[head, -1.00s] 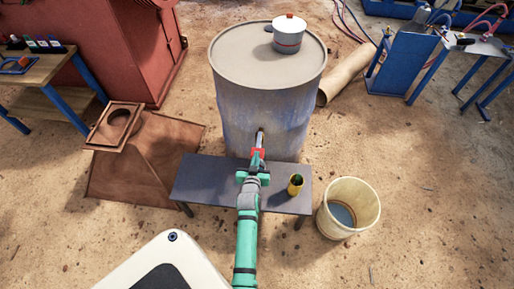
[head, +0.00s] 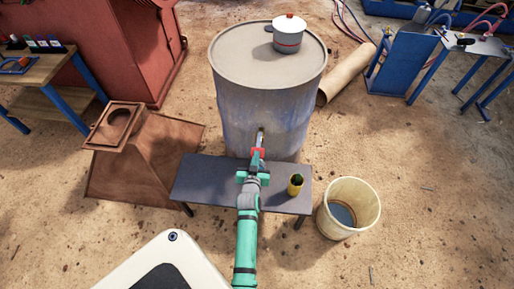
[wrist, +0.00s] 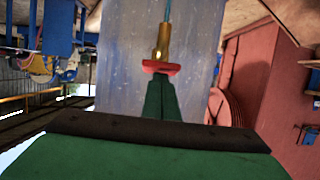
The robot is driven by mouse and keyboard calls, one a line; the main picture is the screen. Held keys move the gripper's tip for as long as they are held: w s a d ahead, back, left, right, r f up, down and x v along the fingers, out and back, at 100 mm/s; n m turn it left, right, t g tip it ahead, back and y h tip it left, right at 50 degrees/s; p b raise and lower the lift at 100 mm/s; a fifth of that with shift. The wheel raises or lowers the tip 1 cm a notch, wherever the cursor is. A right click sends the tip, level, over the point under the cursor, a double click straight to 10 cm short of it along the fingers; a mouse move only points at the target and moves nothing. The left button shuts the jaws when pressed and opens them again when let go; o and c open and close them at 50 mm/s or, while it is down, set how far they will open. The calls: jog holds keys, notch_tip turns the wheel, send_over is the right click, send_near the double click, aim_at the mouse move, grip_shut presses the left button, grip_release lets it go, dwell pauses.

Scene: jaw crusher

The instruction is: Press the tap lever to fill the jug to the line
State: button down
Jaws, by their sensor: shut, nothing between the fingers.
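The upright blue-grey drum (head: 235,110) has a brass tap (wrist: 161,42) low on its front. The tap's red lever (head: 258,152) also shows in the wrist view (wrist: 161,66). My gripper (wrist: 161,78) is shut and empty. Its green fingertips are at the lever and appear to touch it. A thin bluish line, like a stream of water, runs from the tap to the top edge of the wrist view. No jug can be made out; my arm covers the space under the tap in the head view, so the water level and fill line are hidden.
A dark bench (head: 205,180) stands before the drum, with a small yellow container (head: 295,186) on its right. A cream bucket (head: 367,199) with liquid stands on the ground to the right. A white pot (head: 289,40) sits on the drum. Open ground lies to the right.

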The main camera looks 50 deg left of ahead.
jog(key=shift+d+f, duration=0.55)
jog(key=shift+f, duration=0.25)
notch_tip(320, 180, up, 5)
jog(key=s+d, duration=0.6)
jog(key=s, duration=0.2)
jog(key=shift+r, duration=0.35)
jog(key=shift+s, duration=0.2)
jog(key=shift+w+d, duration=0.1)
